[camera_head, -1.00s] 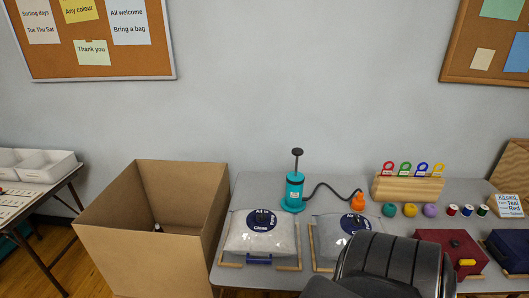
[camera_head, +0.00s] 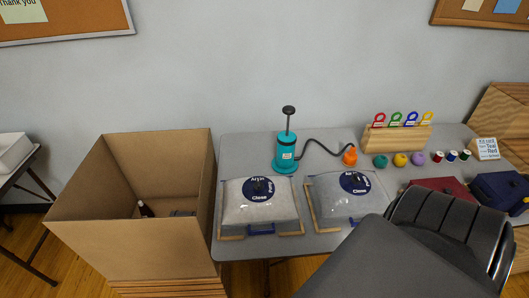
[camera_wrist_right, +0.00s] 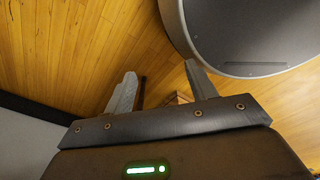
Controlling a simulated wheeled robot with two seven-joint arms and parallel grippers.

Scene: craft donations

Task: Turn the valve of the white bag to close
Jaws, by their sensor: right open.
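Two filled bags lie side by side on the grey table in the head view. The left bag (camera_head: 258,212) looks white, with a dark blue round label and valve (camera_head: 258,188) at its top edge; "Close" is readable on the label. The right bag (camera_head: 342,203) looks greyer and has a similar label and valve (camera_head: 355,182). I cannot tell how either valve is turned. My right gripper (camera_wrist_right: 160,80) is open and empty in the right wrist view, over wooden floor, away from both bags. My right arm fills the lower right of the head view. My left gripper is not in view.
A teal pump (camera_head: 286,150) with a black hose ending in an orange nozzle (camera_head: 350,155) stands behind the bags. An open cardboard box (camera_head: 130,240) stands left of the table.

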